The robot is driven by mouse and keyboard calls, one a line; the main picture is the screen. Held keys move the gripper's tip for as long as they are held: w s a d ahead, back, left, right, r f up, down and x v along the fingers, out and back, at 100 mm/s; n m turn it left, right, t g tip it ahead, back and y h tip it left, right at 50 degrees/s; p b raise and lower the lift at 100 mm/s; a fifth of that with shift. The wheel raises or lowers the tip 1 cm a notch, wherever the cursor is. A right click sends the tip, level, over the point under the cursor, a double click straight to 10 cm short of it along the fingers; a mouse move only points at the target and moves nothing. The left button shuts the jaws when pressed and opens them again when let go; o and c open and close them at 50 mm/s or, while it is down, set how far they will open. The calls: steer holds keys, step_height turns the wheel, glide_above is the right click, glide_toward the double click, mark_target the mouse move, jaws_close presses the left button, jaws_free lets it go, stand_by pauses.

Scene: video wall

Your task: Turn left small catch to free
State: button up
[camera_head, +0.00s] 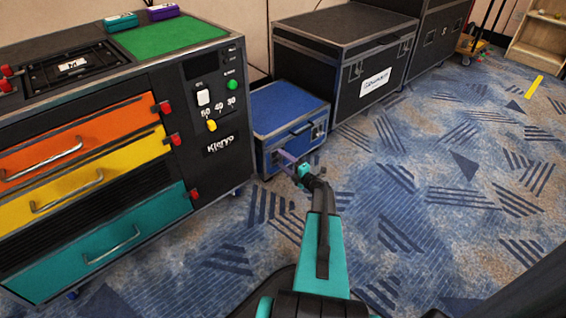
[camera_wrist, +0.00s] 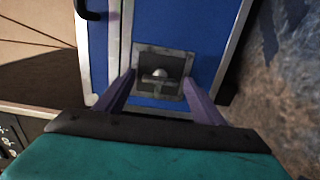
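The small blue case (camera_head: 283,103) with metal edges stands on the floor beside the drawer cabinet. In the wrist view, its catch (camera_wrist: 161,73) is a metal knob in a square recessed plate on the blue case (camera_wrist: 205,28). My gripper (camera_head: 287,156) is at the left part of the case's front, where the left catch is mostly hidden by the fingers. In the wrist view my gripper (camera_wrist: 159,80) is open, with one purple finger on each side of the catch plate. I cannot tell whether the fingers touch the case.
The cabinet with orange, yellow and teal drawers (camera_head: 110,225) stands close on the left. A large black case (camera_head: 345,50) is behind and right of the blue case. A dark handle (camera_wrist: 90,8) shows in the wrist view. The carpet (camera_head: 440,190) to the right is clear.

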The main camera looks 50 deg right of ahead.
steer(key=s+a+p, duration=0.1)
steer(key=s+p, duration=0.3)
steer(key=s, duration=0.9)
steer(key=shift+s, duration=0.4)
steer(key=w+a+r+m+g+h+p, duration=0.45)
steer(key=w+a+m+p, duration=0.3)
steer(key=w+p, duration=0.2)
steer(key=s+a+m+g+p, duration=0.3)
steer(key=a+m+g+p, duration=0.25)
steer(key=a+p, duration=0.55)
steer(key=s+a+r+m+g+y+p, duration=0.1)
steer(key=s+a+r+g+p, duration=0.3)
steer(key=s+a, duration=0.5)
steer(key=s+a+r+m+g+y+p, duration=0.2)
steer(key=s+a+r+g+p, duration=0.2)
steer(key=a, duration=1.1)
steer(key=s+a+r+m+g+y+p, duration=0.1)
steer(key=s+a+r+g+y+p, duration=0.1)
steer(key=s+a+r+g+p, duration=0.3)
steer(key=s+a+r, duration=0.4)
steer(key=s+a, duration=0.3)
steer(key=s, duration=0.2)
steer(key=shift+s+y, duration=0.3)
steer(key=shift+y, duration=0.05)
